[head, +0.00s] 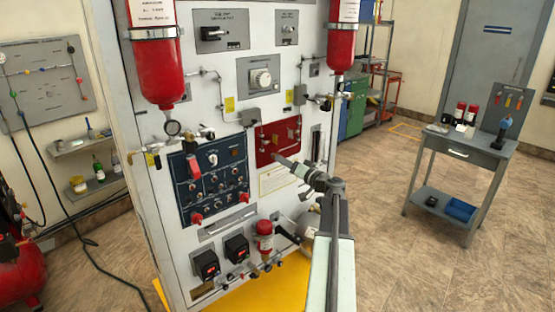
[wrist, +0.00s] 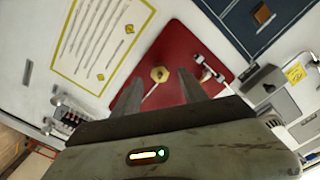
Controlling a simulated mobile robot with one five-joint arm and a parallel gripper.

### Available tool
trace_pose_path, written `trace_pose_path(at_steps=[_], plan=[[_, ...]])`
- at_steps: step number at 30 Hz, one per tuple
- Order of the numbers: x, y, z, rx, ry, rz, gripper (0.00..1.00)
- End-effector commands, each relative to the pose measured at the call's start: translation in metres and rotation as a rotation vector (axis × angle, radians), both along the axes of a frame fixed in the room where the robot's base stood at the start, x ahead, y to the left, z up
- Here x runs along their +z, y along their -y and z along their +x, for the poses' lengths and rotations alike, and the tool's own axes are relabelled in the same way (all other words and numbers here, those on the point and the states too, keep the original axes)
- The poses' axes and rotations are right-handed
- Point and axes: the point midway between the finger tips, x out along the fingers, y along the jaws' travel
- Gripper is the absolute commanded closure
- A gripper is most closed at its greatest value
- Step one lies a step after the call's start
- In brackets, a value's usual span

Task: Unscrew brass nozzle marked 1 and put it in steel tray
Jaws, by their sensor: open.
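In the head view my gripper (head: 279,159) is at the lower part of the red panel (head: 266,153), and the nozzle there is too small to make out clearly. I cannot pick out the steel tray with certainty in either view.
A white placard (head: 280,179) is below the red panel, and a dark blue panel (head: 208,172) with red knobs is beside it. Hoses and valves stick out around them. A grey cart (head: 463,150) with bottles stands at the right, with open floor (head: 385,215) before it.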

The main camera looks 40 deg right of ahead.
Motion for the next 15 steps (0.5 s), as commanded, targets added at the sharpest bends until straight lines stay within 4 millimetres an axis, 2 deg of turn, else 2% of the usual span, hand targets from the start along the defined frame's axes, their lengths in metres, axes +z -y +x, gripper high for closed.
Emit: trace_pose_path(at_steps=[2,6,12,15], plan=[[0.0000,-0.0007,-0.0065,-0.001,0.000,0.000,0.50],[0.0001,-0.0003,-0.0066,0.000,0.001,0.019,0.50],[0.0001,-0.0002,-0.0063,0.000,0.019,0.269,0.50],[0.0001,-0.0002,-0.0063,0.000,0.021,0.304,0.50]])
